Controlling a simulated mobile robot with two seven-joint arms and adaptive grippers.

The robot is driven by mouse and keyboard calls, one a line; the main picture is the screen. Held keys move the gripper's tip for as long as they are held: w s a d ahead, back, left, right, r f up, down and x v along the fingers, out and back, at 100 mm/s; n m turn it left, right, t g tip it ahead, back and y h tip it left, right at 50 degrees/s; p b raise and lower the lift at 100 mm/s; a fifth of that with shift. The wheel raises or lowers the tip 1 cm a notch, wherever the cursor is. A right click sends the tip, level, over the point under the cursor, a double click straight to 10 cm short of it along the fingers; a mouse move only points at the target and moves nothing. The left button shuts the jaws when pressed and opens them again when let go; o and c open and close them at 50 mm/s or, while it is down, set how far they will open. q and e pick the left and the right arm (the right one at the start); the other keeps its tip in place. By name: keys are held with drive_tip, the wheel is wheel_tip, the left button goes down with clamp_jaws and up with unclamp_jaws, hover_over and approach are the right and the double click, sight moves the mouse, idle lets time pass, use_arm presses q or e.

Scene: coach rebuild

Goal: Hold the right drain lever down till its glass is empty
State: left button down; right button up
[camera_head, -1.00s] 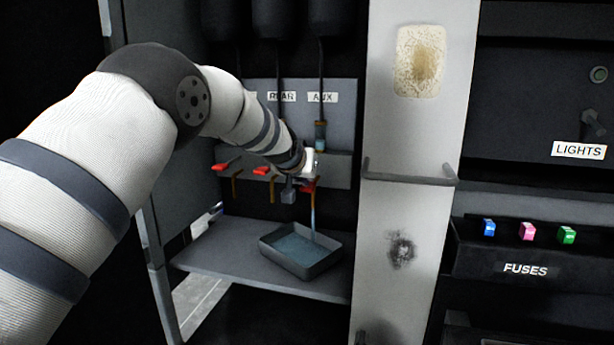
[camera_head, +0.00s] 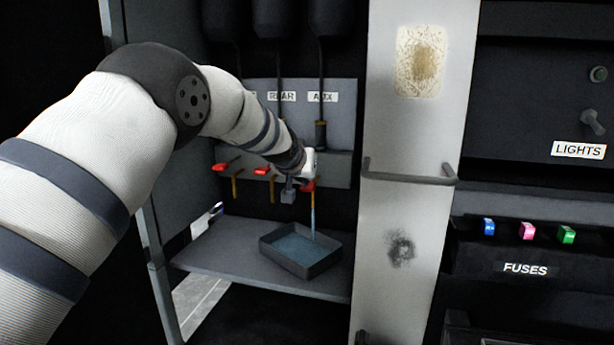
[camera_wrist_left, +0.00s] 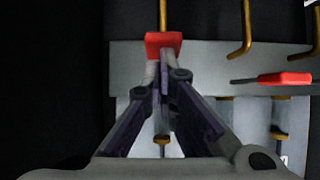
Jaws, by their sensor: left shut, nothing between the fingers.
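The right drain lever (camera_head: 308,187), red, sits under the AUX label (camera_head: 322,97). My left gripper (camera_head: 309,176) is at this lever; its tips are hard to make out there. In the left wrist view my closed, empty fingers (camera_wrist_left: 164,72) meet at the red lever end (camera_wrist_left: 163,43) and appear to touch it. The AUX glass (camera_head: 320,135) looks dark, with no blue liquid visible. A thin stream (camera_head: 313,218) still falls from the spout below into a grey tray (camera_head: 335,261) holding bluish liquid. My right gripper is out of view.
Two other red levers (camera_head: 221,167) (camera_head: 262,171) stand to the left on the same panel. A pale post with a grey handle bar (camera_head: 410,178) stands close on the right. Further right are the fuses box (camera_head: 525,268) and the LIGHTS switch (camera_head: 592,122).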

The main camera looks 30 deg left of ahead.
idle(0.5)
use_arm(q)
drive_tip(key=shift+r, duration=0.7)
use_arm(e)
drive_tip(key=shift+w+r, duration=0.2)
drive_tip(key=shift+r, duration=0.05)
use_arm(q)
drive_tip(key=shift+r, duration=0.1)
drive_tip(key=s+d+r+p, duration=0.2)
drive_tip(key=s+r+p, duration=0.2)
drive_tip(key=s+r, duration=0.4)
drive_tip(key=shift+s+r, duration=0.25)
drive_tip(key=shift+r, duration=0.7)
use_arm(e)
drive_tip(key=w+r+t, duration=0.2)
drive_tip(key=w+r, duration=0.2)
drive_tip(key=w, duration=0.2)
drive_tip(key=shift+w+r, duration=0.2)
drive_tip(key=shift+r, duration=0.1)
